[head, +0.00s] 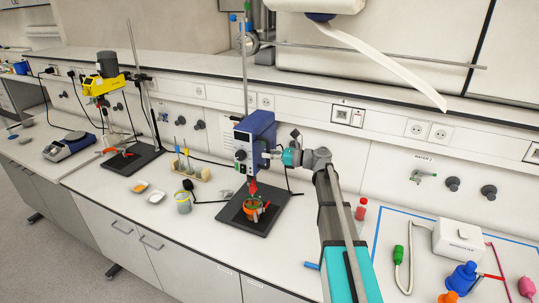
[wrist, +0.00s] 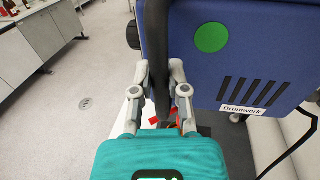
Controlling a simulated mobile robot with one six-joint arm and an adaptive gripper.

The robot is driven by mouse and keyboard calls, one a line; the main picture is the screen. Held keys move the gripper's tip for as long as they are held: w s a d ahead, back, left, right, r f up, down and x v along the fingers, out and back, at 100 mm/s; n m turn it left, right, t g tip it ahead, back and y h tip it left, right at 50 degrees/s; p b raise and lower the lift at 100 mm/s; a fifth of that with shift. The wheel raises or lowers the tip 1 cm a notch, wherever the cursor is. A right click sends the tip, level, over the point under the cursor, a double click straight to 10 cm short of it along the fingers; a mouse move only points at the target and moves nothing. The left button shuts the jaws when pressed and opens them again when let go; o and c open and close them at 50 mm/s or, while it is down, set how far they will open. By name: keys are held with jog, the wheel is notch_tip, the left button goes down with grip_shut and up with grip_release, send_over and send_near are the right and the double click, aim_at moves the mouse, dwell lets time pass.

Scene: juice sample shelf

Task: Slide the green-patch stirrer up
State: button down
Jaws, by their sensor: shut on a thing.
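The green-patch stirrer (head: 261,132) is a blue motor box on an upright metal rod (head: 245,70) above a black base plate (head: 281,212). In the wrist view, the round green patch (wrist: 212,37) shows on its blue side (wrist: 285,50), above dark slots and a "Brunwerk" label. My gripper (head: 275,155) is at the stirrer's right side in the head view. In the wrist view my gripper (wrist: 160,78) is shut on a black upright bar (wrist: 157,45) beside the blue housing.
An orange pot (head: 252,207) with a red stirring part above it stands on the base plate. A yellow stirrer (head: 108,72) stands to the left. A tube rack (head: 190,170) and a jar (head: 183,203) are nearby. A red-capped bottle (head: 361,209) is right of my arm.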

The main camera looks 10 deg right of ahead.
jog(key=shift+r, duration=0.15)
notch_tip(320, 180, up, 17)
jog(key=p, duration=1.7)
jog(key=shift+w, duration=0.1)
jog(key=c, duration=0.6)
grip_release()
jog(key=shift+r, duration=0.1)
jog(key=shift+c, duration=0.2)
jog(key=shift+s, duration=0.2)
jog(key=v, duration=1.2)
